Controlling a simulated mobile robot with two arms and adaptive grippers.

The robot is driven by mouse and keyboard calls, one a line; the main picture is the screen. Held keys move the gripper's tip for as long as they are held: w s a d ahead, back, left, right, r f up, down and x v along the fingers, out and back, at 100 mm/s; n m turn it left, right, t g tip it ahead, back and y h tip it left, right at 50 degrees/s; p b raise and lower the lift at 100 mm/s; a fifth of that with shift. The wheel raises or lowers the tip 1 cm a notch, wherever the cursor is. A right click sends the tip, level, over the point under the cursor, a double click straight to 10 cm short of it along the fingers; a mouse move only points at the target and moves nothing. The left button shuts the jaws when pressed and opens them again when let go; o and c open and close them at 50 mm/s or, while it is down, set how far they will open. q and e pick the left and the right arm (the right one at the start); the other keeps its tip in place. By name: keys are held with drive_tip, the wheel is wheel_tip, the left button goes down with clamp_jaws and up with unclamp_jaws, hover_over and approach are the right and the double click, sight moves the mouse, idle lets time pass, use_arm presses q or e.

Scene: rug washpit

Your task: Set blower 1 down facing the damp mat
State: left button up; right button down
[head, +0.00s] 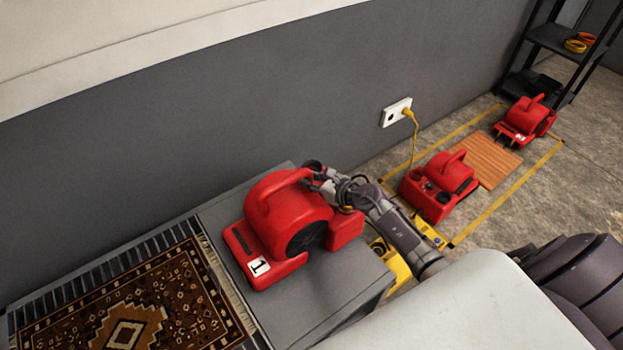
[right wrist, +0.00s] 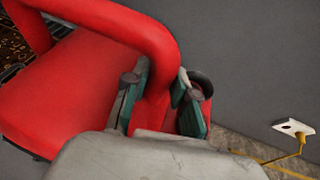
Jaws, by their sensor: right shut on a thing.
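Blower 1 (head: 285,215) is red, with a white "1" label, a black round grille on its side and a top handle. It is upright over the grey bench top; I cannot tell if it bears fully on it. Its low end with a dark slot points left, towards a brown patterned rug (head: 125,315). My right gripper (head: 322,182) is shut on the handle's right end; the right wrist view shows its fingers (right wrist: 160,100) either side of the red handle (right wrist: 150,45). Which mat is damp does not show. My left gripper is out of view.
The grey bench (head: 325,300) runs along a dark wall. On the floor at right, a red blower (head: 440,185), an orange slatted mat (head: 487,160) and another red blower (head: 525,120) stand inside yellow tape. A yellow cord hangs from a wall socket (head: 397,112). Black shelves (head: 552,40) stand behind.

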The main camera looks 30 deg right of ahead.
drive_tip(key=c, duration=1.2)
unclamp_jaws()
drive_tip(key=shift+s+f, duration=0.1)
drive_tip(key=shift+f, duration=0.05)
drive_tip(key=shift+o, duration=1.3)
drive_tip(key=shift+s, duration=0.1)
drive_tip(key=p+v, duration=0.1)
drive_tip(key=v, duration=1.1)
drive_tip(key=shift+p, duration=0.35)
